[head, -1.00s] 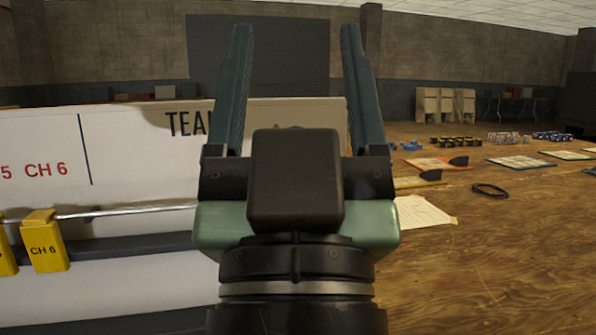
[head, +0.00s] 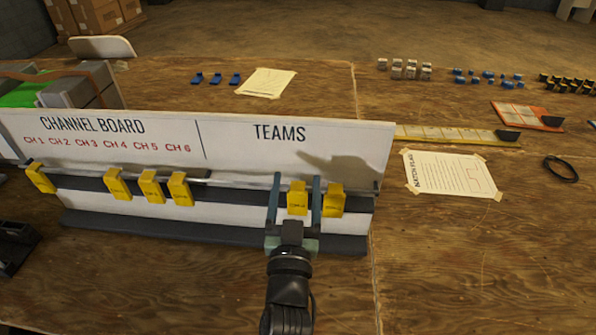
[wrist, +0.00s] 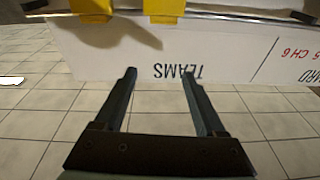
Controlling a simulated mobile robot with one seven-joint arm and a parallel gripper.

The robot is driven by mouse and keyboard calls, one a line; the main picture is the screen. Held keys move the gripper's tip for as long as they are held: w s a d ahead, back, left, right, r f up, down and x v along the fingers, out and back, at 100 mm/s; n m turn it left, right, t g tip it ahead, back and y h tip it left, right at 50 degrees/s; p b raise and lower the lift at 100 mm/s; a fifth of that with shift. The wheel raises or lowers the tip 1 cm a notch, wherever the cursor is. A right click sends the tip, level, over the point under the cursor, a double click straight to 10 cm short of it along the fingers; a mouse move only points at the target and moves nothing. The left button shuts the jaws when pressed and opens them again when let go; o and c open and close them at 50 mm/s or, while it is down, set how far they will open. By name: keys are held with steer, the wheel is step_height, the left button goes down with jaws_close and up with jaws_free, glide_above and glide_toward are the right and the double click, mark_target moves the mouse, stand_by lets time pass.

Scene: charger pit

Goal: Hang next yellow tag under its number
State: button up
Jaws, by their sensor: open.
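The white channel board (head: 225,155) stands on the table, with red CH 1 to CH 6 labels at left and TEAMS at right. Yellow tags hang on its rail below CH 1 (head: 40,178), CH 4 (head: 117,184), CH 5 (head: 152,187) and CH 6 (head: 180,189). No tag hangs below CH 2 and CH 3. Under TEAMS hang a left yellow tag (head: 297,198) and a right yellow tag (head: 333,199); their print is unreadable. My gripper (head: 295,184) is open, its fingers either side of the left one. In the wrist view that tag (wrist: 165,8) lies beyond the fingertips (wrist: 159,71).
A paper sheet (head: 450,174) and a black cable loop (head: 561,169) lie right of the board. Blue pieces (head: 215,79) and another sheet (head: 267,82) lie behind it. A black object (head: 15,245) stands at the left edge. The table in front is mostly clear.

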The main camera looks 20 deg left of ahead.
mark_target(297, 200)
steer(key=s+d+f+g+h+p, duration=0.2)
steer(key=s+f+g+p, duration=0.1)
steer(key=s+f+p, duration=0.6)
steer(key=b+x, duration=0.6)
steer(key=x, duration=0.6)
steer(key=shift+w+a+r, duration=0.1)
steer(key=shift+w+r, duration=0.05)
steer(key=shift+w, duration=0.2)
steer(key=shift+w+a+r+b, duration=0.1)
steer(key=shift+w+a+b, duration=0.05)
steer(key=shift+w+b, duration=0.4)
steer(key=c, duration=1.1)
steer(key=shift+r+p, duration=0.95)
steer(key=shift+p, duration=0.15)
